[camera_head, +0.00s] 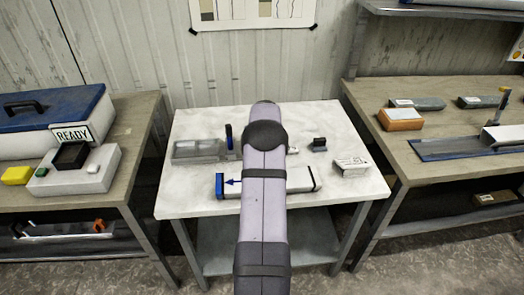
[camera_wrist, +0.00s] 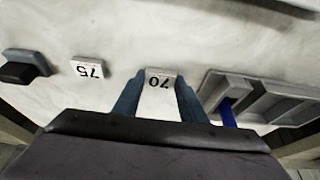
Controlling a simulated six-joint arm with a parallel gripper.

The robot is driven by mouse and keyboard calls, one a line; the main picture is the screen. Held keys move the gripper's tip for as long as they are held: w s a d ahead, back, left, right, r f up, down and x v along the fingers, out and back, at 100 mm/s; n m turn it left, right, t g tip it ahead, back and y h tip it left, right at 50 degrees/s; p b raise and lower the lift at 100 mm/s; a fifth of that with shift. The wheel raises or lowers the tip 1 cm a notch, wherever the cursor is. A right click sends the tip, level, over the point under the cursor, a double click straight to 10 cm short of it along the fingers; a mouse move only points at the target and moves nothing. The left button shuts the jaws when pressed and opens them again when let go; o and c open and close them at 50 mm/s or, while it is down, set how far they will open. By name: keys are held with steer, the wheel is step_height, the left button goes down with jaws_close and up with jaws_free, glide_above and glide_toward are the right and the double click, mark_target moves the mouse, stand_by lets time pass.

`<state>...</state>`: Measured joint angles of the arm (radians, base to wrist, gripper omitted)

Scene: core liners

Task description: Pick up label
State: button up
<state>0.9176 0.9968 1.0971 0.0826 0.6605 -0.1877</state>
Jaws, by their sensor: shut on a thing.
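In the wrist view, my gripper (camera_wrist: 160,88) is shut on a small white label marked 70 (camera_wrist: 160,79), with one dark blue finger on each side of it. I cannot tell whether the label still touches the table. A second white label marked 75 (camera_wrist: 88,68) lies on the table to the left of it. In the head view my arm hides the gripper and the 70 label. A light core liner (camera_head: 300,181) with a blue end cap (camera_head: 219,185) and a blue arrow lies crosswise under my arm.
A grey compartment tray (camera_head: 198,149) and an upright blue item (camera_head: 229,137) stand left on the white table (camera_head: 215,116). Wooden benches flank the table.

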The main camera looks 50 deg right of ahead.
steer(key=s+d+r+m+p, duration=0.1)
steer(key=s+d+r+p, duration=0.15)
steer(key=r, duration=0.75)
steer(key=s+d+r+p, duration=0.2)
steer(key=s+r, duration=0.2)
steer(key=r, duration=0.5)
steer(key=s+a+r+m+g+p, duration=0.1)
steer(key=s+a+r+m+p, duration=0.2)
steer(key=s+p, duration=0.65)
steer(key=s+a+f+n+t+b, duration=0.1)
steer(key=s+a+f+n, duration=0.2)
steer(key=a+f, duration=0.3)
step_height(320, 180, down, 3)
steer(key=shift+s+a+f+n, duration=0.2)
steer(key=shift+s+n, duration=0.2)
steer(key=shift+s, duration=0.35)
